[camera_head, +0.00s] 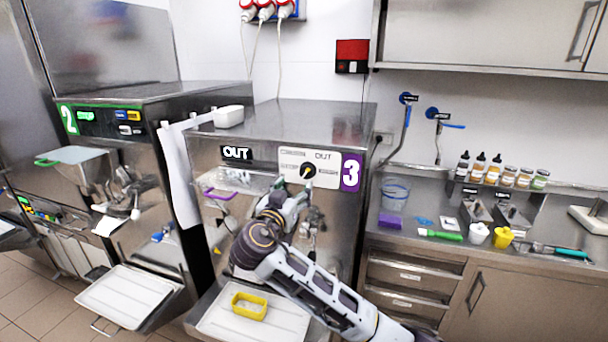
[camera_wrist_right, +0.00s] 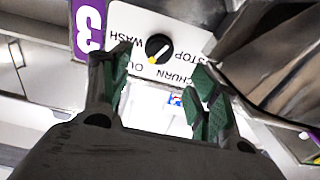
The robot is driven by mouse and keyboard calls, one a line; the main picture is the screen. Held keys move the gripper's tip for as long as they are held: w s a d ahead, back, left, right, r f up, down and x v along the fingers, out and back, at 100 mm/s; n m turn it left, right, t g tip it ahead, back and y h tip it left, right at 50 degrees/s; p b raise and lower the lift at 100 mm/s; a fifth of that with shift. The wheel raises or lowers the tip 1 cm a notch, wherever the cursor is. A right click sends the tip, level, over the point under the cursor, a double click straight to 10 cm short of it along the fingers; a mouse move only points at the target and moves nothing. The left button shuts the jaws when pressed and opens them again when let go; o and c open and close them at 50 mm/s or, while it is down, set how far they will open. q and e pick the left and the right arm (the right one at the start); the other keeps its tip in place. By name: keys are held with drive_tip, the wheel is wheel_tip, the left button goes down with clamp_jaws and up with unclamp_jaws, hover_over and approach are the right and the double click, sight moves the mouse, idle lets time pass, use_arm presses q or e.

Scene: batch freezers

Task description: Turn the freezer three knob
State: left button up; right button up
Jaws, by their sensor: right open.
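The freezer three knob (camera_head: 307,171) is a round black dial with a yellow mark, on a white panel beside a purple "3" label (camera_head: 351,172). In the right wrist view the knob (camera_wrist_right: 158,48) shows beyond the fingertips, with words such as WASH, STOP and CHURN around it. My right gripper (camera_head: 291,193) is in front of the freezer's face, just below the panel. In the wrist view its two green-padded fingers (camera_wrist_right: 162,78) are spread apart with nothing between them. The knob is apart from both fingers. My left gripper does not show.
Freezer three (camera_head: 300,120) has a flat metal top with a white container (camera_head: 228,116). A tray with a yellow tub (camera_head: 249,306) lies below my right arm. Freezer two (camera_head: 130,95) stands left. A counter with bottles and tools (camera_head: 480,235) is at right.

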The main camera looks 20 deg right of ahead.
sight(306, 175)
drive_tip(key=p+x, duration=0.2)
drive_tip(key=x, duration=0.5)
drive_tip(key=shift+w+d+r, duration=0.15)
drive_tip(key=shift+w+d, duration=0.1)
drive_tip(key=shift+w, duration=0.05)
drive_tip(key=shift+p+x, duration=0.4)
drive_tip(key=shift+x, duration=0.4)
drive_tip(key=c, duration=1)
drive_tip(key=shift+f, duration=0.2)
